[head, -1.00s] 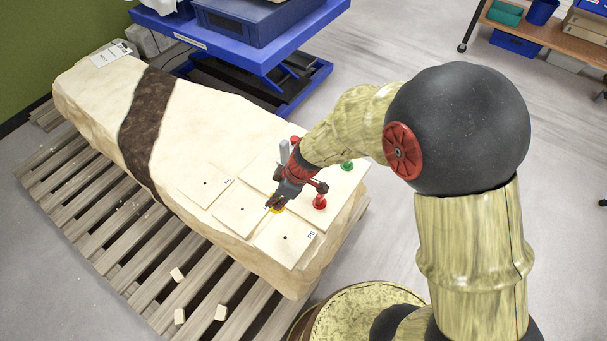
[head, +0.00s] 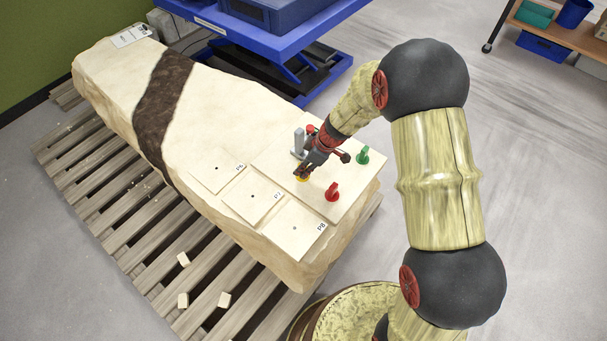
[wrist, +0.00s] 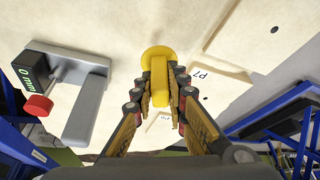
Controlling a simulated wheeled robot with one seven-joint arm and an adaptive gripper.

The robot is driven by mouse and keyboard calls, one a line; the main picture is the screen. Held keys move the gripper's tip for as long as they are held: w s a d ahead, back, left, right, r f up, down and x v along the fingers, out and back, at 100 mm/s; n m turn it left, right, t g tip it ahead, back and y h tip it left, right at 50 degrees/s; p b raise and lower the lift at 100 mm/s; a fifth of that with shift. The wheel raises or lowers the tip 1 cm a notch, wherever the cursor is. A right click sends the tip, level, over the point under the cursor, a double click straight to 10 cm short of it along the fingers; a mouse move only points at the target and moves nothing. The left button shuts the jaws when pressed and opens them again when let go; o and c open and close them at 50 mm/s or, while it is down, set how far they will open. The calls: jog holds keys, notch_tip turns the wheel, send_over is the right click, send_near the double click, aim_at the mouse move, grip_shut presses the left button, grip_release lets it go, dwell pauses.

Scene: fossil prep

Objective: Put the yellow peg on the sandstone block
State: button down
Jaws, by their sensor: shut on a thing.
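The yellow peg (head: 302,179) is over the large pale board on the near right end of the sandstone block (head: 230,105). In the wrist view, the yellow peg (wrist: 160,82) has a round flange at its far end, and the flange is close to the board. I cannot tell whether it touches. My gripper (head: 304,171) is shut on the peg's stem. In the wrist view, the fingers of my gripper (wrist: 160,92) press on it from both sides. The fingers partly hide the peg in the head view.
A red peg (head: 332,191) and a green peg (head: 362,155) stand on the board. A grey gauge with a red knob (wrist: 85,95) is close left of my gripper in the wrist view. A blue cart (head: 270,35) is behind.

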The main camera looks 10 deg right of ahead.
jog(key=shift+w+d+f+b, duration=0.15)
jog(key=shift+f+b, duration=0.55)
jog(key=shift+f, duration=1.05)
jog(key=shift+f, duration=0.2)
jog(key=c, duration=1.8)
grip_release()
jog(key=shift+o, duration=0.2)
jog(key=shift+r, duration=0.2)
jog(key=p+v, duration=0.3)
jog(key=v, duration=0.9)
jog(key=shift+p, duration=0.3)
